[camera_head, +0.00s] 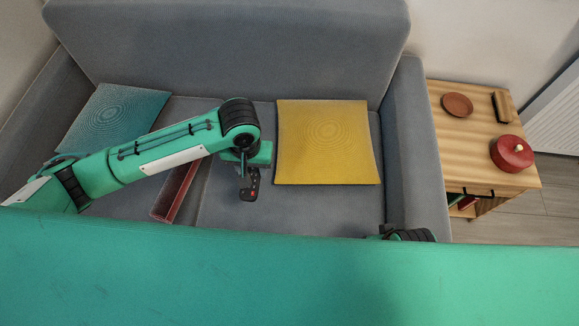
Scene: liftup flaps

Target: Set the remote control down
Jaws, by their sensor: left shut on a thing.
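The remote control (249,192) is small and dark with a red button. It hangs below my left gripper (246,170), which is shut on its upper end. My left arm comes in from the left across the grey sofa (330,209). The remote is over the seat, left of the yellow cushion; I cannot tell whether its lower end touches the seat. My right gripper is not in view; only a dark part of the right arm shows at the bottom right.
A yellow cushion (328,143) and a teal cushion (115,118) lie on the seat. A reddish open box (177,192) sits left of the remote. A wooden side table (480,158) at the right bears a brown plate (457,104) and a red pot (511,154). The front right seat is clear.

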